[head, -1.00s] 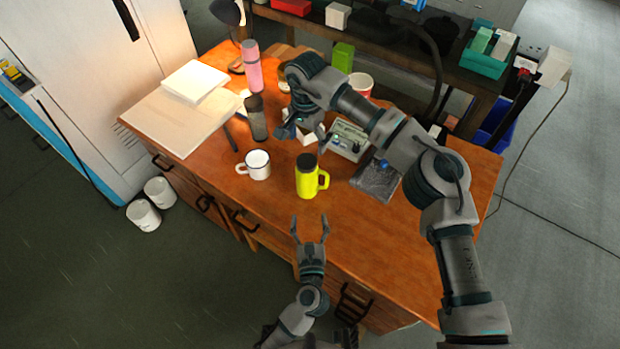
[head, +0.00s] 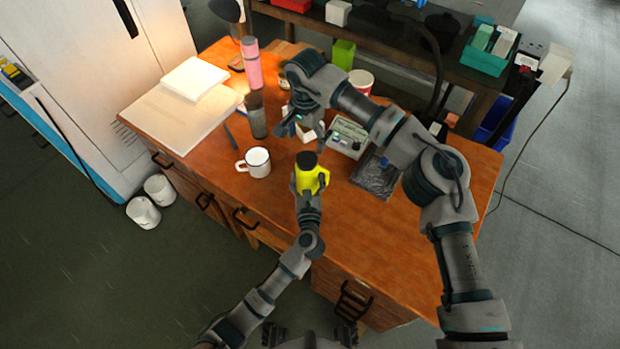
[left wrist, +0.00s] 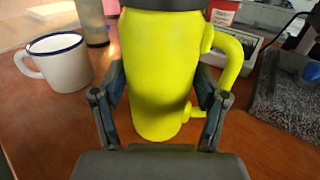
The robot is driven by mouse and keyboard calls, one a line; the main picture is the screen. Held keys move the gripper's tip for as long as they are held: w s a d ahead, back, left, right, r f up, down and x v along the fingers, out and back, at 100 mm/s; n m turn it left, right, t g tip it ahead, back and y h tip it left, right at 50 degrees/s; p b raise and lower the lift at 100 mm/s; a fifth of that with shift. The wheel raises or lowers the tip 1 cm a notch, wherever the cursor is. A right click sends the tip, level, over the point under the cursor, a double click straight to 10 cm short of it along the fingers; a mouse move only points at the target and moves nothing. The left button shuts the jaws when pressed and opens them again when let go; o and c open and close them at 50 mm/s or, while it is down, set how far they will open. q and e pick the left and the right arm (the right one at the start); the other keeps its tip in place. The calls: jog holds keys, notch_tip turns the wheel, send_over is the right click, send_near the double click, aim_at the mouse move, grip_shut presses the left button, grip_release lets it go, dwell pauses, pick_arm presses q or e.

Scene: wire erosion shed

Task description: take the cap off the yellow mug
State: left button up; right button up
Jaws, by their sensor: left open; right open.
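The yellow mug (head: 308,180) stands upright on the wooden desk, with its dark cap (head: 306,160) on top. In the left wrist view the yellow mug (left wrist: 160,75) fills the middle, its handle on the right and the cap (left wrist: 165,4) cut off by the top edge. My left gripper (head: 309,186) is open, with its fingers on either side of the mug's lower body; it also shows in the left wrist view (left wrist: 163,100). I cannot tell whether the fingers touch it. My right gripper (head: 304,132) is open above the desk, behind the mug.
A white mug (head: 256,162) stands just left of the yellow mug. A dark tumbler (head: 256,116) and a pink bottle (head: 251,64) are farther back. The desk's front right is clear.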

aim_at(307, 158)
pick_arm(q)
grip_shut()
pick_arm(e)
jog(key=m, duration=0.5)
jog(key=shift+m, duration=0.3)
jog(key=m, duration=0.4)
jog(key=shift+m, duration=0.4)
jog(key=m, duration=2.2)
jog(key=shift+m, duration=0.4)
jog(key=m, duration=1)
pick_arm(q)
jog(key=shift+f, duration=0.1)
pick_arm(e)
jog(key=m, duration=0.5)
jog(key=shift+m, duration=0.4)
jog(key=shift+f, duration=0.2)
notch_tip(307, 158, down, 8)
jog(key=shift+r, duration=0.2)
